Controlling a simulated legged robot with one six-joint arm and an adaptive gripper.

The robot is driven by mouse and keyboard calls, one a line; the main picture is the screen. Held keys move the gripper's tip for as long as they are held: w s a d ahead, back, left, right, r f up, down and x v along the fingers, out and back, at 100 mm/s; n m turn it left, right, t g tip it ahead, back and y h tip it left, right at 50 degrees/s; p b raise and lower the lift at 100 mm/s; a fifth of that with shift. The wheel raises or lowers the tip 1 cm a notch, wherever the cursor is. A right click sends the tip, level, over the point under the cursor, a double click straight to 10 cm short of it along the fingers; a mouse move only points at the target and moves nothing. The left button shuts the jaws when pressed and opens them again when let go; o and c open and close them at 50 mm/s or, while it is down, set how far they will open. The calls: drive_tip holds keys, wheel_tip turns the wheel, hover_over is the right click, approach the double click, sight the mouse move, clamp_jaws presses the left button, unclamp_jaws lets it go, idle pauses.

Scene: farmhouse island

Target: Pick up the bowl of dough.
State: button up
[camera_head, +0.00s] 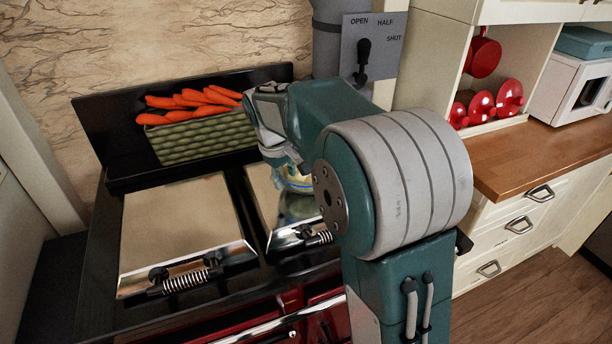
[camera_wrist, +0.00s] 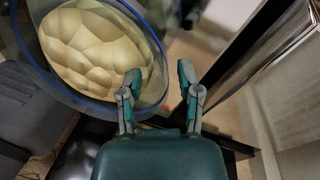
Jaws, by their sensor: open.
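The bowl of dough (camera_wrist: 95,50) fills the upper left of the wrist view. It is a clear bowl with a blue rim and pale, lumpy dough inside. In the head view only a small part of the bowl (camera_head: 297,180) shows behind my arm, above the right-hand stove lid. My gripper (camera_wrist: 158,78) is open in the wrist view. Its left finger overlaps the bowl's near right edge in the picture, and its right finger is outside the bowl. I cannot tell whether a finger touches the rim. In the head view my arm hides most of the bowl.
A green woven basket of carrots (camera_head: 200,137) stands at the back of the black stove. A shiny lid (camera_head: 185,225) with a coiled handle lies left of another lid (camera_head: 262,190). A wooden counter (camera_head: 540,150) is at the right. A lever panel (camera_head: 372,50) hangs behind my arm.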

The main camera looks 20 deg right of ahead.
drive_tip(key=shift+d+f, duration=0.1)
drive_tip(key=shift+f, duration=0.5)
clamp_jaws()
drive_tip(key=shift+r, duration=0.15)
